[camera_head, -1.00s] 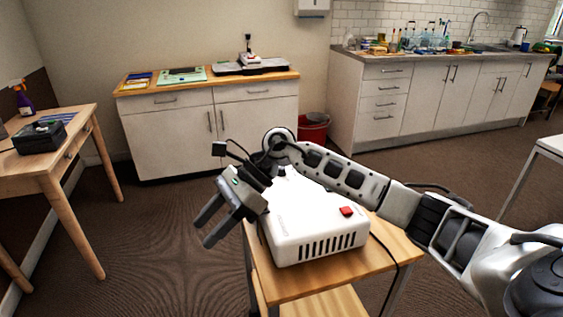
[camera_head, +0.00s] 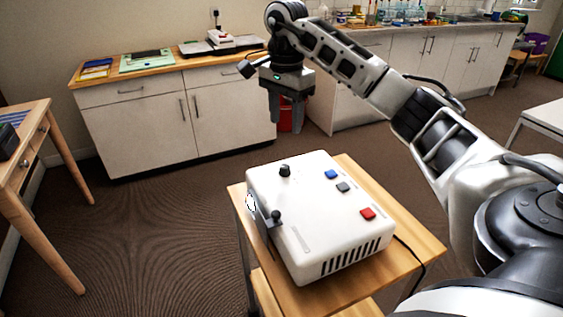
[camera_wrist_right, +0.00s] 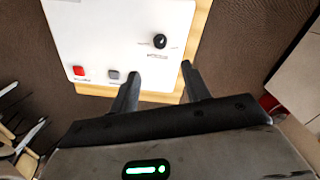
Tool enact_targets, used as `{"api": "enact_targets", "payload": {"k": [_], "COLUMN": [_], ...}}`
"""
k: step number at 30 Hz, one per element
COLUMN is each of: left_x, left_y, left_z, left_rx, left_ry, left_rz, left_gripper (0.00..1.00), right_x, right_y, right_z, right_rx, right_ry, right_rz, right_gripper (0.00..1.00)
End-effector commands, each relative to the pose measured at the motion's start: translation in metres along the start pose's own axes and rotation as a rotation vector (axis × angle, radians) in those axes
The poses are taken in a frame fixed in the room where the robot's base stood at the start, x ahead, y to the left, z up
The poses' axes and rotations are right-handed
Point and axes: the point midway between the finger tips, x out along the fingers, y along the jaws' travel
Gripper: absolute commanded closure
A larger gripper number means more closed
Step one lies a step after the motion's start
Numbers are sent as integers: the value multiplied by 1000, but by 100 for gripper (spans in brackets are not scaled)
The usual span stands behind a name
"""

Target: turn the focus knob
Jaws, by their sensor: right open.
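A white box-shaped device (camera_head: 318,212) sits on a small wooden table. A black round knob (camera_head: 285,171) stands on its top near the back; it also shows in the right wrist view (camera_wrist_right: 160,41) with small print beside it that I cannot read. A black lever with a round end (camera_head: 276,216) is at the device's left side. My right gripper (camera_head: 286,112) is open and empty, pointing down above and behind the device. In the right wrist view its fingers (camera_wrist_right: 160,72) are apart, with the knob beyond them. My left gripper is not in view.
Blue (camera_head: 331,174), grey (camera_head: 343,187) and red (camera_head: 367,213) buttons are on the device's top. The wooden table (camera_head: 411,237) has bare margins around the device. A cabinet (camera_head: 150,128) stands behind, with open floor between.

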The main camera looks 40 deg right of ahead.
Motion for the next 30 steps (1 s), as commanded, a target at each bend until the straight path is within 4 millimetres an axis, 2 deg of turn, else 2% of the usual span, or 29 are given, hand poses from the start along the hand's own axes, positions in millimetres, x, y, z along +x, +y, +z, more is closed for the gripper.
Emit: {"api": "enact_targets", "payload": {"k": [1,9,15,21,30], "left_x": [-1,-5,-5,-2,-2], "left_y": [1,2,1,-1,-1], "left_z": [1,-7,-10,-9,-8], "left_rx": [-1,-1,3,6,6], "left_ry": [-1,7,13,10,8], "left_rz": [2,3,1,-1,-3], "left_gripper": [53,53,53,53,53], "right_x": [14,71,104,119,122], "right_y": [1,1,0,0,0], "right_z": [0,0,1,0,0], "right_rx": [-1,-1,-1,-1,-1], "right_ry": [0,0,-2,0,0], "right_rz": [6,5,2,-1,-2], "right_gripper": [53,53,53,53,53]}}
